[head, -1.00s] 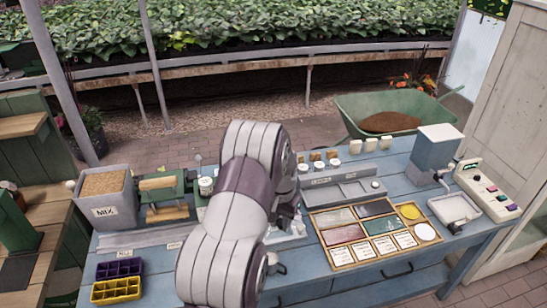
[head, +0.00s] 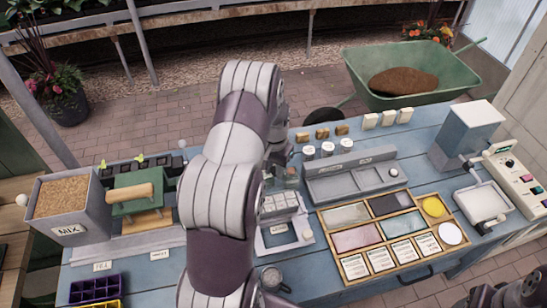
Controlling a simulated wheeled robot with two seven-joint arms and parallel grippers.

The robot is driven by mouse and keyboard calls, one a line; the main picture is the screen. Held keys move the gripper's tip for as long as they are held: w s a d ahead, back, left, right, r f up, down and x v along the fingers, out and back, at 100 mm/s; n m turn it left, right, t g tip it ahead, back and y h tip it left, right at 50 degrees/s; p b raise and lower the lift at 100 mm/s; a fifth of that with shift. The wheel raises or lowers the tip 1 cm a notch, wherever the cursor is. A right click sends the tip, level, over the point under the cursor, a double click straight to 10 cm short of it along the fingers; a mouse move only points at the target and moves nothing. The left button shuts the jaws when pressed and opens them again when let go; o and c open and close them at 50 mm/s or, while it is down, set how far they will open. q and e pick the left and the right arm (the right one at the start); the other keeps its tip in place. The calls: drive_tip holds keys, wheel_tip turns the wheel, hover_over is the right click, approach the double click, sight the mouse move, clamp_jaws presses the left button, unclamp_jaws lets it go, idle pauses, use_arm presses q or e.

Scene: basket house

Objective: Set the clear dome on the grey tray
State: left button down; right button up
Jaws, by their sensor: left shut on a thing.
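My left arm rises through the middle of the head view and hides much of the bench behind it. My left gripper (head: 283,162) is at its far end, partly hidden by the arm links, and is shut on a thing. A small clear, see-through shape (head: 292,178) shows just under it, which looks like part of the clear dome; its full outline is hidden. A grey tray (head: 306,243) with pale blocks lies on the bench below and nearer, partly covered by the arm. I cannot tell whether the dome touches anything. My right gripper is not clearly visible.
A grey compartment rack (head: 345,187) and a wooden sample case (head: 335,265) stand to the right. A MIX bin (head: 52,235) and a green press (head: 135,195) stand left. Jars (head: 327,149) line the back. A purple cell tray (head: 95,287) lies front left.

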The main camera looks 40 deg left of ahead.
sight(274, 185)
use_arm(q)
drive_tip(key=shift+s+d+f+b, duration=0.55)
drive_tip(key=shift+s+f+b, duration=0.1)
drive_tip(key=shift+f+b, duration=0.2)
drive_tip(key=f+b, duration=0.2)
drive_tip(key=f, duration=0.1)
drive_tip(key=f+b, duration=0.1)
drive_tip(key=shift+w+a+f, duration=0.15)
drive_tip(key=shift+w+a, duration=0.2)
drive_tip(key=shift+w, duration=0.05)
drive_tip(key=shift+f, duration=0.3)
drive_tip(key=shift+s+d+f+b, duration=0.1)
drive_tip(key=shift+b, duration=0.2)
drive_tip(key=shift+s, duration=0.1)
use_arm(e)
drive_tip(key=f, duration=0.3)
drive_tip(key=s+f, duration=0.1)
drive_tip(key=f, duration=0.1)
drive_tip(key=shift+d+f, duration=0.1)
drive_tip(key=shift+d, duration=0.25)
drive_tip(key=shift+w, duration=0.15)
use_arm(q)
drive_tip(key=shift+d, duration=0.1)
drive_tip(key=shift+f+b, duration=0.35)
drive_tip(key=shift+f, duration=0.4)
use_arm(e)
drive_tip(key=shift+f, duration=0.45)
